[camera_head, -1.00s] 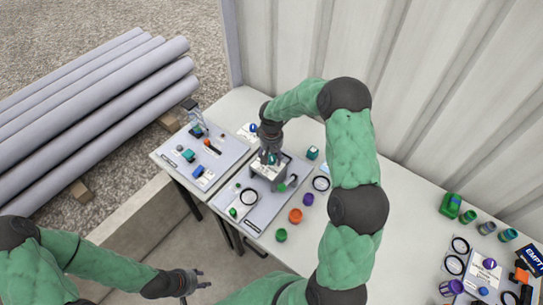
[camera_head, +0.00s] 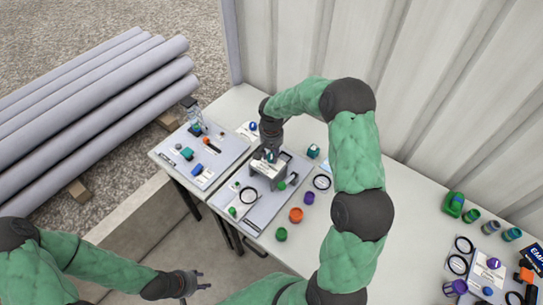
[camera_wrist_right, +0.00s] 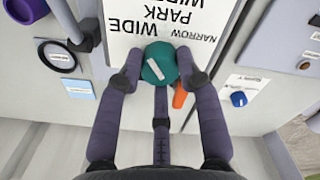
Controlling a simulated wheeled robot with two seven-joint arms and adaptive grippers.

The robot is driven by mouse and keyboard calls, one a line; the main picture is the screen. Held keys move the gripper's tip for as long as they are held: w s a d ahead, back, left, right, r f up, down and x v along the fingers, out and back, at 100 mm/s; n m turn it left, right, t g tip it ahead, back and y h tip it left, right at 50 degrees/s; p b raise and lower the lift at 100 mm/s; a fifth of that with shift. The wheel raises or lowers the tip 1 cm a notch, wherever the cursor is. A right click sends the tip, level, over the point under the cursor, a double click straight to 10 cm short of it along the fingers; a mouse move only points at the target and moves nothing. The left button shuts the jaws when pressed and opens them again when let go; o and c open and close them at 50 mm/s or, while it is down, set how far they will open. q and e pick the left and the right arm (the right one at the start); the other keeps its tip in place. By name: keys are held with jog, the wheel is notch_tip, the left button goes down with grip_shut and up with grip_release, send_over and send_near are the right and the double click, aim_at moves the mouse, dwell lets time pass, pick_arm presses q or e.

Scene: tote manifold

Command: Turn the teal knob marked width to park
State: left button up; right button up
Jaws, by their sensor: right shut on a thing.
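The teal knob (camera_wrist_right: 160,63) is on a grey box (camera_head: 268,171) with a white label plate reading WIDE, PARK and NARROW (camera_wrist_right: 165,25), upside down in the right wrist view. A pale pointer bar lies across the knob, slightly tilted. My right gripper (camera_head: 270,157) is shut on the knob, its fingertips on either side of it in the right wrist view (camera_wrist_right: 158,75). In the head view the gripper hides most of the knob. My left gripper (camera_head: 196,281) is open and empty, low at the left, away from the table.
The box stands on a grey panel (camera_head: 262,205) with a black ring and a green knob. An orange piece (camera_wrist_right: 180,95) is close to my right fingers. A blue knob (camera_wrist_right: 238,99) is on a neighbouring surface. Orange, purple and green caps lie right of the panel.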

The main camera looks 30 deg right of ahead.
aim_at(271, 155)
jog(key=m+b, duration=0.1)
jog(key=m, duration=0.2)
jog(key=shift+f+b, duration=0.1)
jog(key=shift+b, duration=0.3)
jog(key=shift+m+b, duration=0.7)
jog(key=shift+m, duration=1.2)
jog(key=o, duration=1.2)
jog(key=shift+c, duration=0.2)
notch_tip(271, 155, up, 12)
jog(key=shift+r, duration=0.2)
